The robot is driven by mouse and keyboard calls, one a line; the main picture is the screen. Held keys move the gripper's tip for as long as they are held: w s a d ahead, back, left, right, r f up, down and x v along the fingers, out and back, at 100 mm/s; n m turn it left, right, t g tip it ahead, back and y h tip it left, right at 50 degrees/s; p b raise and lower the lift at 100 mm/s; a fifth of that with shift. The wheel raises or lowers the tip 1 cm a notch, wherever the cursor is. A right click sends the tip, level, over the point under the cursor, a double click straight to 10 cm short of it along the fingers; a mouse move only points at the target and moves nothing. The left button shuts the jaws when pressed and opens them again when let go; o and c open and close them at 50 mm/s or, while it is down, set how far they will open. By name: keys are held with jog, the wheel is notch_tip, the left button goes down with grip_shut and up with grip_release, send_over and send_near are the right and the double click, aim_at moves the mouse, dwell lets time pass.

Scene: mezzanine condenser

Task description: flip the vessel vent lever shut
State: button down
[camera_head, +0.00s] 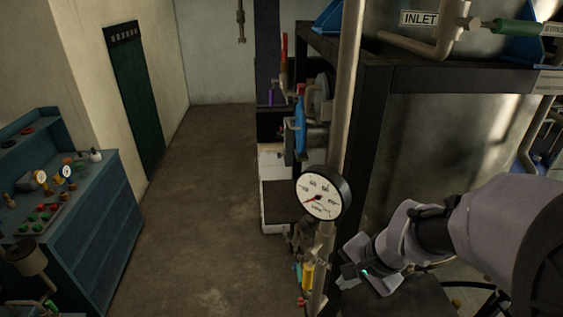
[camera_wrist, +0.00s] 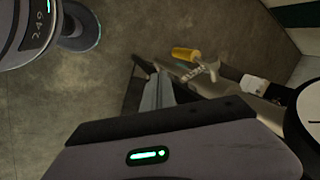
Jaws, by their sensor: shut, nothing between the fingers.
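A small lever with a yellow handle (camera_head: 308,275) sits on the upright pipe below the gauge in the head view. It is likely the vent lever, but no label on it can be read. In the wrist view its yellow handle (camera_wrist: 187,54) sticks out sideways from a metal fitting (camera_wrist: 203,71), beyond my fingertips. My gripper (camera_head: 347,277) is just right of the pipe in the head view. In the wrist view the narrow fingers (camera_wrist: 156,86) are shut and empty, pointing toward the lever with a small gap visible. Whether they touch the pipe cannot be told.
A round gauge (camera_head: 323,195) stands on the pipe (camera_head: 349,90) above the lever, close to my gripper; its edge shows in the wrist view (camera_wrist: 312,112). A dark-framed tank (camera_head: 430,150) stands behind. A blue bench (camera_head: 90,225) is left, with open floor (camera_head: 210,210) between.

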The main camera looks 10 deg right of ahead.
aim_at(310, 270)
jog(key=shift+d+r, duration=0.1)
jog(key=w+a+f, duration=0.4)
jog(key=w+f, duration=0.2)
jog(key=f, duration=0.3)
jog(key=shift+a+b, duration=0.15)
jog(key=shift+b, duration=0.25)
jog(key=shift+w+f, duration=0.15)
jog(key=shift+f, duration=0.05)
